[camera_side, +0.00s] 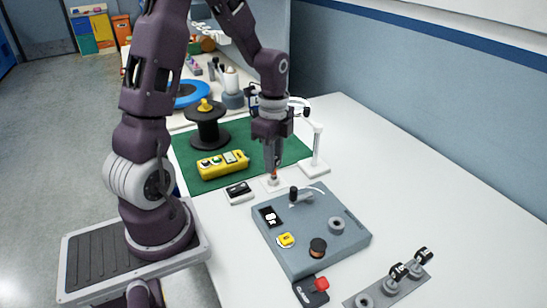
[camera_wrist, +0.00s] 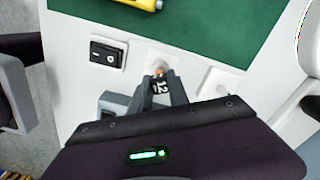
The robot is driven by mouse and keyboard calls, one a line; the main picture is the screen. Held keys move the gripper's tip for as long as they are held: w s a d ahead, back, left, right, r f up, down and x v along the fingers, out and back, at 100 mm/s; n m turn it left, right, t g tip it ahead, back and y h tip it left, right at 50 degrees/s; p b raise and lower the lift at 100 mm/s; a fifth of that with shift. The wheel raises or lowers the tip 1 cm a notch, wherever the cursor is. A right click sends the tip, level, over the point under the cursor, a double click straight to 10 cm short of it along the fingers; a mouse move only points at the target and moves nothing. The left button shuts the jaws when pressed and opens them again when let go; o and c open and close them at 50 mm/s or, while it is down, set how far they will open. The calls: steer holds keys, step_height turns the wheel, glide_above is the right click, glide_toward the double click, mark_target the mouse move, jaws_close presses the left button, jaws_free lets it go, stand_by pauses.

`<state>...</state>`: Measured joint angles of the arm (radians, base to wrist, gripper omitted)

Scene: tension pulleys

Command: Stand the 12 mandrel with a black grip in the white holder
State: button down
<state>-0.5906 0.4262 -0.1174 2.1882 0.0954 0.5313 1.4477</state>
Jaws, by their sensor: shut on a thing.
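The 12 mandrel is in my gripper (camera_side: 273,168); its black grip (camera_wrist: 161,87) with a white "12" shows between the fingers in the wrist view. My gripper is shut on it and points down. A small copper-coloured part (camera_wrist: 158,72) shows just beyond the grip. The white holder (camera_side: 268,186) is a small block on the white table, directly below the fingertips; it also shows in the wrist view (camera_wrist: 157,58). The mandrel's lower end is at or just above the holder. The fingers hide whether it is inside.
A black rocker switch (camera_side: 239,190) lies left of the holder. A white lamp-like stand (camera_side: 315,165) rises close on the right. A yellow control box (camera_side: 223,164) rests on the green mat behind. A grey pulley panel (camera_side: 310,240) and a rack (camera_side: 390,290) with two black-topped mandrels are in front.

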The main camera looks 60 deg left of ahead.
steer(key=shift+f, duration=0.4)
steer(key=c, duration=0.9)
jaws_free()
steer(key=shift+o, duration=0.2)
steer(key=shift+r, duration=4.05)
steer(key=s+d+r+n+t, duration=0.2)
steer(key=s+d+r+n, duration=0.3)
steer(key=s+d+n, duration=0.1)
steer(key=s+d+r+n+t, duration=0.3)
steer(key=s+d+r+n, duration=0.2)
steer(key=s+d, duration=0.3)
steer(key=shift+s+d+r+n+t, duration=0.2)
steer(key=shift+d+n+t, duration=0.1)
steer(key=shift+d+n, duration=0.25)
